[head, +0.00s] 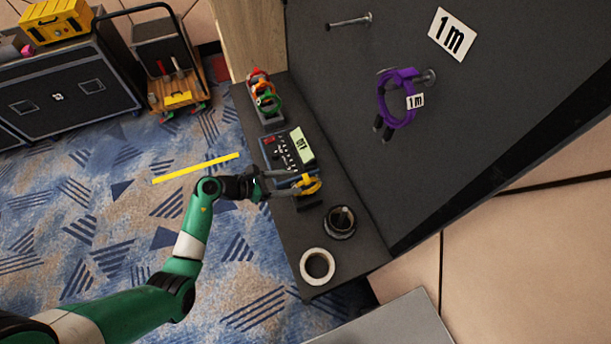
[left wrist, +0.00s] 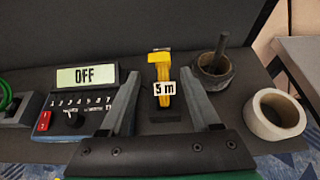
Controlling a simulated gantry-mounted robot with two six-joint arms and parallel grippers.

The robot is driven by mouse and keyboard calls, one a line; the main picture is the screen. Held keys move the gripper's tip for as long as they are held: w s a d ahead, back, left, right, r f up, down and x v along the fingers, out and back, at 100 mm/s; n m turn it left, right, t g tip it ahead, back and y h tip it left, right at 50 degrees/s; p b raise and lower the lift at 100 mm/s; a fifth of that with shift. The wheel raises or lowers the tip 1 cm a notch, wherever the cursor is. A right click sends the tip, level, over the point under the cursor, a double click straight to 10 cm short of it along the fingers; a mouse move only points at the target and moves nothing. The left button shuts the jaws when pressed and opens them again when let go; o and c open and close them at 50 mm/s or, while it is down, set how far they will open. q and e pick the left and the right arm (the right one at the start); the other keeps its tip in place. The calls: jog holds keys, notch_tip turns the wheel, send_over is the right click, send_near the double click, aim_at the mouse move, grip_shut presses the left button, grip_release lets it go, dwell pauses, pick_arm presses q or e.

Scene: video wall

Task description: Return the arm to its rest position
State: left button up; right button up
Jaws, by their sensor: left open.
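My left arm, green and white, reaches in from the left in the head view. My left gripper (head: 290,183) is over the dark shelf, and its spread fingers also show in the left wrist view (left wrist: 161,78). A yellow bundle (head: 312,185) with a "5 m" label stands on the shelf. In the left wrist view the yellow bundle (left wrist: 160,70) appears between the two fingers, with visible gaps on both sides. Whether it is deep enough to be within the jaws I cannot tell. My right gripper is in neither view.
The shelf (head: 345,255) also holds a tester reading "OFF" (head: 290,152), a dark cup-like item (head: 340,222), a white tape roll (head: 317,266) and coloured cables (head: 264,95). The carpet (head: 90,240) at left is open.

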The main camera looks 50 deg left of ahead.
pick_arm(q)
jog(key=v, duration=0.2)
jog(key=shift+s+r, duration=0.1)
jog(key=shift+s, duration=0.15)
